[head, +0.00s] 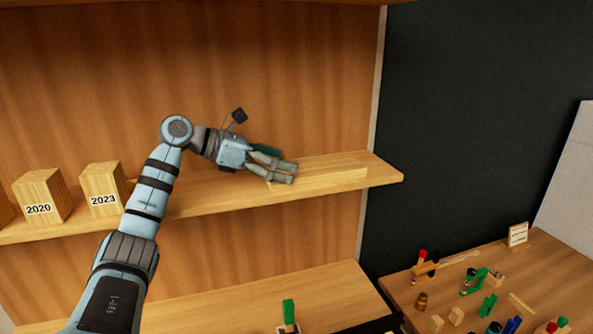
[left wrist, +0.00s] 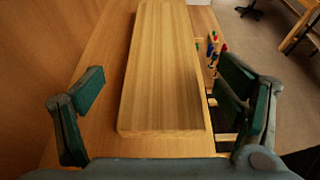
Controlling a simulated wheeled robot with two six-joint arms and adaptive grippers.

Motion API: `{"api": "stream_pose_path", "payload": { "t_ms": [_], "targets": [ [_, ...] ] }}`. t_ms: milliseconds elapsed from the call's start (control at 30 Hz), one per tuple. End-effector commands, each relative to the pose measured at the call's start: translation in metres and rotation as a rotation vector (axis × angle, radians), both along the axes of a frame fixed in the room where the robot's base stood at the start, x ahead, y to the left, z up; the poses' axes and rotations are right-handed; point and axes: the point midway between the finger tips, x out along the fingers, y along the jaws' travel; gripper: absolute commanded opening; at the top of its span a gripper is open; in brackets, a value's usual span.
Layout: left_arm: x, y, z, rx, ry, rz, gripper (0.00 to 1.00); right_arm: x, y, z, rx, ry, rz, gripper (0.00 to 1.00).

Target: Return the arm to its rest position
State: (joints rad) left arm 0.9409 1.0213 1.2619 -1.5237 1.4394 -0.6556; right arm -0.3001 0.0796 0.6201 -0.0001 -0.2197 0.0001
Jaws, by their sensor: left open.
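My left arm reaches in from the left in the head view. Its gripper (head: 285,173) is over the right part of the wooden shelf (head: 215,195). The jaws are open and empty, with green pads; they also show in the left wrist view (left wrist: 163,105). A flat, pale wooden board (head: 335,170) lies on the shelf just beyond the fingertips. In the left wrist view the board (left wrist: 165,70) appears between the spread fingers, with a gap on each side. Whether the fingers touch the shelf I cannot tell. My right gripper is in neither view.
Wooden blocks labelled 2020 (head: 40,193) and 2023 (head: 103,184) stand on the shelf left of the arm. A lower surface (head: 250,300) holds a green-topped item (head: 288,312). A workbench (head: 395,287) at right carries several small tools and wood pieces. A dark wall (head: 470,120) is behind.

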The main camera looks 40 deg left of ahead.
Motion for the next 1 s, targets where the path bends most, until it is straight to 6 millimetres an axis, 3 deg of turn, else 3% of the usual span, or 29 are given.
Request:
{"api": "stream_pose_path", "payload": {
  "t_ms": [200,733,867,1000],
  "targets": [
    [-0.020,0.013,0.009,-0.001,-0.001,-0.001,0.86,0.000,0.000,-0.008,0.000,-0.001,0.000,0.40],
    [-0.021,0.010,0.011,0.004,-0.008,-0.008,0.86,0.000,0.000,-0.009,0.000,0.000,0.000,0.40],
    [-0.034,-0.022,0.026,0.037,-0.076,-0.074,0.86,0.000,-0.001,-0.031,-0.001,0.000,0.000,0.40],
    [-0.044,-0.090,0.032,-0.065,-0.184,-0.210,0.86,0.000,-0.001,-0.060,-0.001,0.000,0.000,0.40]
  ]
}}
